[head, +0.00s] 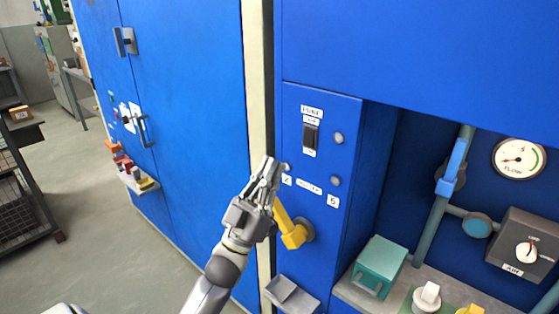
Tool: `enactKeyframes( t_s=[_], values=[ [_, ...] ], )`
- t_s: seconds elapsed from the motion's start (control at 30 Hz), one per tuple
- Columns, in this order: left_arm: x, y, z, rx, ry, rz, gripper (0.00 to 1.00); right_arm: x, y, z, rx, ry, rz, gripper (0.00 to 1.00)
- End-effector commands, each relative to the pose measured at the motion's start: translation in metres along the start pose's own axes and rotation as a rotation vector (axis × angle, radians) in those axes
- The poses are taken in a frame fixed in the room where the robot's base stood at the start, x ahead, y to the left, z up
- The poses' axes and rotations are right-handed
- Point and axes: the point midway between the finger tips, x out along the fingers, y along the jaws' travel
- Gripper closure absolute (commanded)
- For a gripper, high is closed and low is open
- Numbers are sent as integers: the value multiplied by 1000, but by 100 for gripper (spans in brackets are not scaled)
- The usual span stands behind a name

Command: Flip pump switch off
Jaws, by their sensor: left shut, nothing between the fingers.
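The black pump switch (310,137) sits on the blue control panel under a white label that seems to read PUMP. Small labels are just above and below it. I cannot tell which way its rocker is tipped. My left gripper (272,168) is shut and empty. In the picture its fingertips are below and to the left of the switch, apart from it. My gripper covers the panel's left edge there. My right gripper is not in view.
A yellow handle (291,231) is just right of my left gripper. Two grey round indicators (338,138) are on the panel. A recess on the right holds a flow gauge (519,159), pipes, an air knob box (524,247) and a teal box (380,265).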

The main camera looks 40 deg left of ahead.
Motion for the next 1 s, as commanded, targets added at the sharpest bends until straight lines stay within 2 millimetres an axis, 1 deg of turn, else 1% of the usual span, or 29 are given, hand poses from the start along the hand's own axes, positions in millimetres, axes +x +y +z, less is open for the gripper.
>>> enactKeyframes(
  t_s=[0.03,0.1,0.17,0.3,0.5,0.57,0.77,1.0],
  values=[
    [-12,0,1,0,-3,-1,100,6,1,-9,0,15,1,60],
    [-22,0,-2,-1,-2,0,100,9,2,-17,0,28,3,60],
    [-28,0,-3,-1,-2,-1,100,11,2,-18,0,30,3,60],
    [-37,0,-7,0,0,0,100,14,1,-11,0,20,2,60],
    [-39,0,-8,0,1,0,100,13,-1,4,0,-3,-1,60],
    [-39,0,-8,0,1,0,100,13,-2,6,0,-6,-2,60],
    [-39,0,-8,0,1,0,100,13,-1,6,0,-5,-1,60],
    [-39,0,-6,-1,-9,-3,100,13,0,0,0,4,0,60]
  ],
)
